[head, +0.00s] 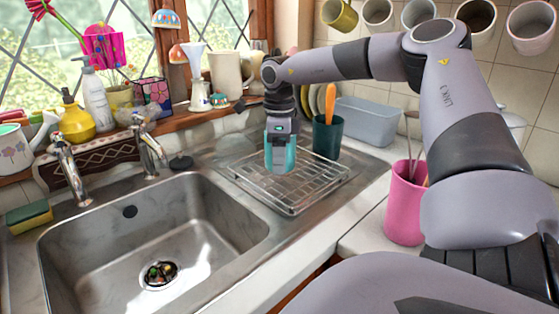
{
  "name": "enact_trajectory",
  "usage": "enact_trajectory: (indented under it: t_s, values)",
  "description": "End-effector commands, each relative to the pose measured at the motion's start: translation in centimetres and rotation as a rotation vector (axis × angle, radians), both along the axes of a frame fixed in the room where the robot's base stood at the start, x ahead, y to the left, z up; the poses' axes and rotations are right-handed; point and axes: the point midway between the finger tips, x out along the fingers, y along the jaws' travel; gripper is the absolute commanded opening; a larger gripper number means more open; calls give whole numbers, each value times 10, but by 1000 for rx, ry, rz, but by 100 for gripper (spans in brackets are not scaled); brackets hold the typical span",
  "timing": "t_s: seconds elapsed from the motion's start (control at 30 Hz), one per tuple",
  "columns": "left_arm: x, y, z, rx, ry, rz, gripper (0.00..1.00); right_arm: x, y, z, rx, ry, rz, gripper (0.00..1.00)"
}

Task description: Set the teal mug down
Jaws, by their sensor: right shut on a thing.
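The teal mug (290,159) is at my right gripper (279,150), over the wire drying rack (318,190) on the metal drainboard right of the sink. My right gripper points down and is shut on the mug, hiding part of it. The mug looks upright and its base is at or just above the rack's wires; I cannot tell whether it touches. My left gripper is not in view.
The steel sink basin (206,262) lies to the left, with two taps behind it. A dark teal utensil pot (328,136) and a grey tub (368,122) stand behind the rack. A pink pot (403,212) stands to the right. Other mugs hang above.

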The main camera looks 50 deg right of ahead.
Motion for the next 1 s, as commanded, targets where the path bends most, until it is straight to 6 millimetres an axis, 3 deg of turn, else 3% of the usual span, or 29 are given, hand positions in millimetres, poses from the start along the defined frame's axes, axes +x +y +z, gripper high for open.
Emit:
enact_trajectory:
  t_s: [0.23,0.6,0.63,0.7,1.0]
  values:
    - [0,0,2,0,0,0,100,0,0,-34,1,1,1,0]
    - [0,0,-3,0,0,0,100,0,0,-40,0,-1,1,0]
    - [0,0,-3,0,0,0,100,0,0,-40,1,1,1,56]
    - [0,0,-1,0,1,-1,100,0,0,-39,1,1,0,78]
    - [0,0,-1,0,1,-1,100,0,0,-38,1,1,0,78]
